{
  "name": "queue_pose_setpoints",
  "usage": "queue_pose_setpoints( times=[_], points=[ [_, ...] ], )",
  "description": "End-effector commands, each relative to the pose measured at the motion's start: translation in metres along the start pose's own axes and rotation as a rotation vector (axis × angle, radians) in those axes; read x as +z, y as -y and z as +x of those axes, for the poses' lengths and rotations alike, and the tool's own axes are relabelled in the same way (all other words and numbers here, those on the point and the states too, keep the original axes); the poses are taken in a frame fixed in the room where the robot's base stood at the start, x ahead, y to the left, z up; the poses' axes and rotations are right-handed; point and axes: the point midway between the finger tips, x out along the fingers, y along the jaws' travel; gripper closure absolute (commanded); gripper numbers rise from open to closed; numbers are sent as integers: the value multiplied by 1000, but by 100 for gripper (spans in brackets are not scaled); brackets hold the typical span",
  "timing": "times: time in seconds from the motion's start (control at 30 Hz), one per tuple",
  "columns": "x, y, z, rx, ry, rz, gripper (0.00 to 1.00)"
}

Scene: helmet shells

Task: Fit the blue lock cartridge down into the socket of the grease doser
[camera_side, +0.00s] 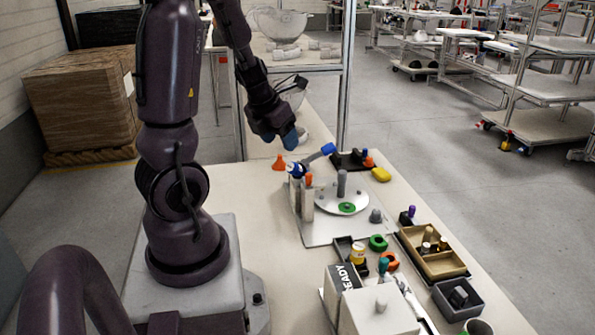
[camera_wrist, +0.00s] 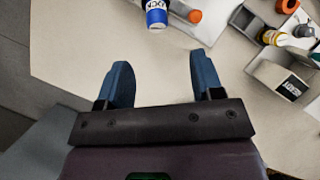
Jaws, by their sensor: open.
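The blue lock cartridge (camera_wrist: 157,17), blue with a white band and dark lettering, shows at the top edge of the wrist view, partly cut off. In the side view a small blue-and-white piece (camera_side: 296,170) at the left of the plate fixture looks like the same cartridge. My gripper (camera_wrist: 163,65) is open and empty; in the side view its blue fingertips (camera_side: 290,138) hang above the table, above the cartridge and apart from it. I cannot tell for certain which device is the grease doser; its socket is not clearly visible.
A fixture with a round disc (camera_side: 326,206) and post stands mid-table. An orange-topped grey cylinder (camera_wrist: 194,16) is beside the cartridge. A READY-marked box (camera_side: 345,278), a tan tray (camera_side: 413,254) and a dark bin (camera_side: 459,308) stand at the front right. Bare table lies below my gripper.

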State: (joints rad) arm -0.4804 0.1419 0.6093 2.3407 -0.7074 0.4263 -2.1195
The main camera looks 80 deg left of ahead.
Motion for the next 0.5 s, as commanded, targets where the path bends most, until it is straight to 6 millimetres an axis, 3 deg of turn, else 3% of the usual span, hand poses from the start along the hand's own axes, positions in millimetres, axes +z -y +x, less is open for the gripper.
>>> queue_pose_setpoints(
  times=[0.3, 0.5],
  points=[
    [-1, -1, 43, 1, -3, 1, 39],
    [0, -1, 54, 1, -1, 3, 39]
  ],
)
